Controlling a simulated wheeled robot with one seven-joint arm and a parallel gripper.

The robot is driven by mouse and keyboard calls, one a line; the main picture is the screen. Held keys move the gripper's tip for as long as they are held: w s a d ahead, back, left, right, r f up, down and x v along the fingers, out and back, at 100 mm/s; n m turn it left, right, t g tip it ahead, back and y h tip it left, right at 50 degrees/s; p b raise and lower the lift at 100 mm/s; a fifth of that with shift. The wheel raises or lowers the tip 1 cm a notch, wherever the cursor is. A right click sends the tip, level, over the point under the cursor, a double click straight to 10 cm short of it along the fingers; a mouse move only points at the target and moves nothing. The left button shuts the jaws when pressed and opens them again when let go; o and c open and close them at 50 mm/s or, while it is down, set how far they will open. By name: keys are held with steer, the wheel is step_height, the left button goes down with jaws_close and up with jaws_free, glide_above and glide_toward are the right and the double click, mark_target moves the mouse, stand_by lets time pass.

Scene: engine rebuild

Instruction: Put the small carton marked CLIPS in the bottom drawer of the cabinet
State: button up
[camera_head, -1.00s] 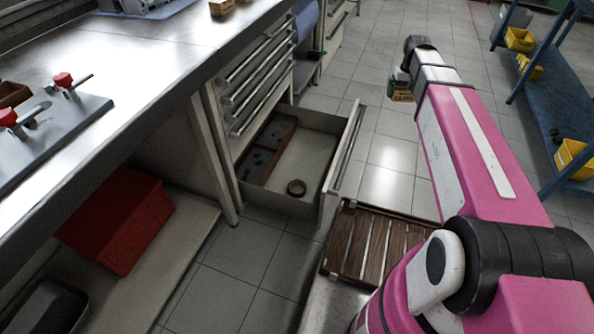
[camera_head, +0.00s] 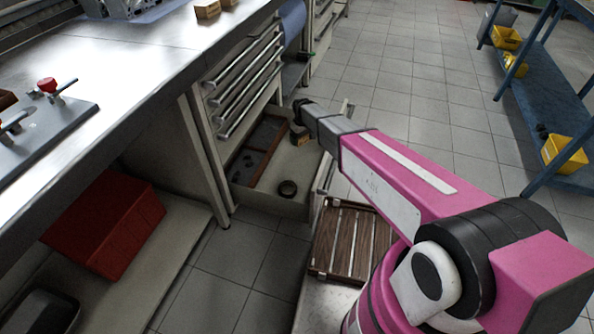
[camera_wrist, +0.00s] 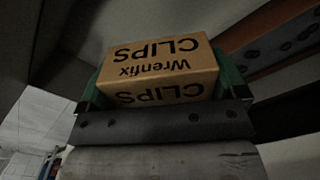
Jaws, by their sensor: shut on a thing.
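The small carton marked CLIPS (camera_wrist: 160,68) is held between the green fingers of my gripper (camera_wrist: 163,85) in the wrist view. In the head view the carton (camera_head: 300,137) is a small brown shape under my gripper (camera_head: 300,122), over the open bottom drawer (camera_head: 297,205) of the cabinet. My gripper is shut on the carton. My arm hides the drawer's right part. The gap between carton and drawer floor cannot be told.
The upper drawers (camera_head: 245,85) are shut, their bar handles above the open drawer. A slatted wooden platform (camera_head: 345,240) lies in front of the drawer. A red bin (camera_head: 105,222) stands under the bench (camera_head: 140,75). A blue shelf rack (camera_head: 545,95) stands at right.

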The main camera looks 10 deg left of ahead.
steer(key=s+a+f+n, duration=0.1)
steer(key=s+a+f, duration=0.1)
steer(key=a+f, duration=0.3)
steer(key=s+a+f+n, duration=0.1)
steer(key=s+a+f, duration=0.25)
steer(key=f, duration=0.45)
glide_above(299, 166)
step_height(299, 166, down, 7)
steer(key=shift+s+a+f, duration=0.1)
steer(key=shift+s, duration=0.05)
steer(key=shift+f, duration=1.95)
steer(key=shift+f, duration=0.1)
steer(key=o, duration=0.9)
steer(key=shift+c, duration=0.2)
step_height(299, 166, up, 12)
